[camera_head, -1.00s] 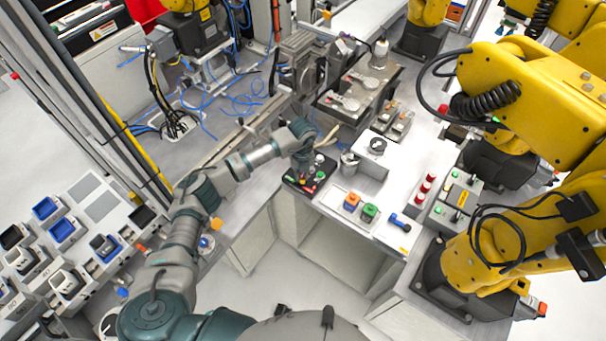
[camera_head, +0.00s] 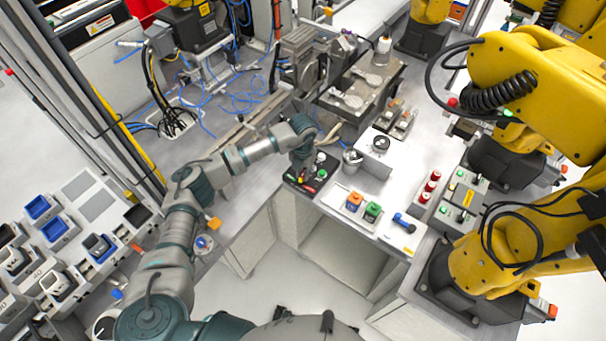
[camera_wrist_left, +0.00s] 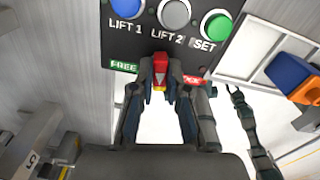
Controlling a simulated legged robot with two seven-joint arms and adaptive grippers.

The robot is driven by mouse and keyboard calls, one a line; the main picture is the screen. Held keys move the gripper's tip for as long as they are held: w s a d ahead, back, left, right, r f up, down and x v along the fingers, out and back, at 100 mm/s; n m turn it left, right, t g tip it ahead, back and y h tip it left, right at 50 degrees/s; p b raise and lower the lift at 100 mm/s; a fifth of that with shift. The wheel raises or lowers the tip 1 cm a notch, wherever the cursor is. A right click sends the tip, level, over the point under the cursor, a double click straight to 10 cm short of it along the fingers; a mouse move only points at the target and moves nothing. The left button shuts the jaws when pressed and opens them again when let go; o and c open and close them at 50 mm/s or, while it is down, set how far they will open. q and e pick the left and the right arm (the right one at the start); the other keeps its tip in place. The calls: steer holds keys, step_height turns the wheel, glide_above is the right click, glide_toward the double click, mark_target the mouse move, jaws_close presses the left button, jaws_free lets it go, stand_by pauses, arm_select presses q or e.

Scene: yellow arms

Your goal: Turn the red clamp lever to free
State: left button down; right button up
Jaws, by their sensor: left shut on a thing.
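A black control panel (camera_head: 321,163) sits on the bench corner; it also shows in the left wrist view (camera_wrist_left: 112,45). The red clamp lever (camera_wrist_left: 160,66) is at the panel's lower edge, between the green FREE label (camera_wrist_left: 124,66) on the left and the red LOCK label (camera_wrist_left: 192,80) on the right. It points roughly straight, towards neither label clearly. My left gripper (camera_wrist_left: 161,84) has one finger on each side of the lever and is shut on it. In the head view my left gripper (camera_head: 302,168) hides the lever.
Above the labels are a blue button (camera_wrist_left: 125,7), a grey button (camera_wrist_left: 175,13) and a green button (camera_wrist_left: 216,25). A white tray (camera_head: 338,207) with orange and green blocks lies right of the panel. A metal cup (camera_head: 352,158) stands close behind. Yellow robot arms (camera_head: 540,100) stand at the right.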

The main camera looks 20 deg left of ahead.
arm_select(q)
steer(key=m+b, duration=0.1)
steer(key=m, duration=0.1)
steer(key=m+b, duration=0.1)
steer(key=m, duration=0.2)
steer(key=m+b, duration=0.1)
steer(key=m, duration=0.2)
steer(key=shift+f, duration=0.3)
steer(key=shift+r+m+b, duration=0.1)
steer(key=shift+m+b, duration=0.75)
steer(key=shift+m, duration=0.95)
arm_select(e)
steer(key=w+a+r, duration=0.2)
steer(key=w+r, duration=0.3)
steer(key=w, duration=0.6)
steer(key=shift+w+a+t, duration=0.2)
steer(key=shift+w+t, duration=0.1)
steer(key=shift+r, duration=0.15)
arm_select(q)
steer(key=c, duration=1.3)
jaws_free()
steer(key=shift+o, duration=0.7)
steer(key=shift+w, duration=0.1)
steer(key=shift+r, duration=0.5)
step_height(320, 180, up, 11)
steer(key=shift+w, duration=0.1)
arm_select(e)
steer(key=shift+w, duration=0.1)
